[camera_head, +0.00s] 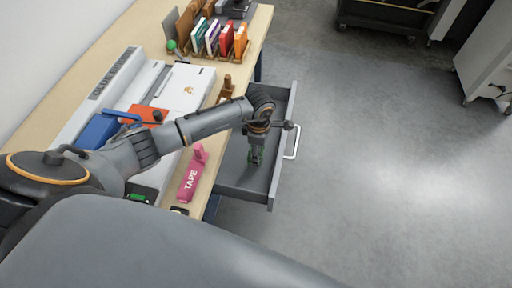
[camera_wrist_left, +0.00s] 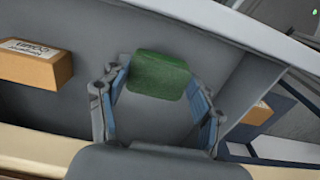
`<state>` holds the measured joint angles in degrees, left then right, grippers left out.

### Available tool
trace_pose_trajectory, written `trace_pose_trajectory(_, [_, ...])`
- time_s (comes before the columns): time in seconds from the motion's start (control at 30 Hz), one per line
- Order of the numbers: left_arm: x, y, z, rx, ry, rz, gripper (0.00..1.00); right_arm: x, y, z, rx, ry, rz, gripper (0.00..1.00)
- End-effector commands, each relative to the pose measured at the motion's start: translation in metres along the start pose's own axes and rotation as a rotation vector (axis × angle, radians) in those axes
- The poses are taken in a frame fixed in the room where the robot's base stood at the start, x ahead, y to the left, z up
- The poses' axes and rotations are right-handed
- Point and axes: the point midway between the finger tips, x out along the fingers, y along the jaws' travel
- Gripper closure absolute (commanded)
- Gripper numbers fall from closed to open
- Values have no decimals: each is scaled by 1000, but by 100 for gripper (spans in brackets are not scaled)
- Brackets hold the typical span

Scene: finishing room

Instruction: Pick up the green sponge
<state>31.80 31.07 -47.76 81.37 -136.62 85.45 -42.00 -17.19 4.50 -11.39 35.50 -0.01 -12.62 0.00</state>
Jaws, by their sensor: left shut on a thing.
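The green sponge (camera_wrist_left: 160,74) is between the two fingers of my left gripper (camera_wrist_left: 158,80) in the left wrist view, and the gripper is shut on it. The drawer's grey floor and wall surround the sponge in the wrist view. I cannot tell whether the sponge touches the drawer floor. My right gripper is not in view.
A small cardboard box (camera_wrist_left: 36,63) lies left of the sponge in the wrist view. The drawer's handle (camera_head: 293,142) faces the open floor. On the wooden bench lie a pink tape item (camera_head: 190,182), a white box (camera_head: 186,89) and a row of books (camera_head: 225,38).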

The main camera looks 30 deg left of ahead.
Motion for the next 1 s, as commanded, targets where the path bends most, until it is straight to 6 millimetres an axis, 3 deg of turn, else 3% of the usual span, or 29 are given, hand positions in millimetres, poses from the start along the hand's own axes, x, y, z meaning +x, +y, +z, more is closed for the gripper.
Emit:
trace_pose_trajectory(0.03, [-25,-7,8,5,-2,1,44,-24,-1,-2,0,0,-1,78])
trace_pose_trajectory(0.2, [-56,-27,28,4,-2,1,44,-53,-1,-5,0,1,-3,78])
trace_pose_trajectory(0.6, [-79,-76,79,3,-2,0,44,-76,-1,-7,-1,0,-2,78])
trace_pose_trajectory(1.0, [-84,-88,91,0,-1,0,44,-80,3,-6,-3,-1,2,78])
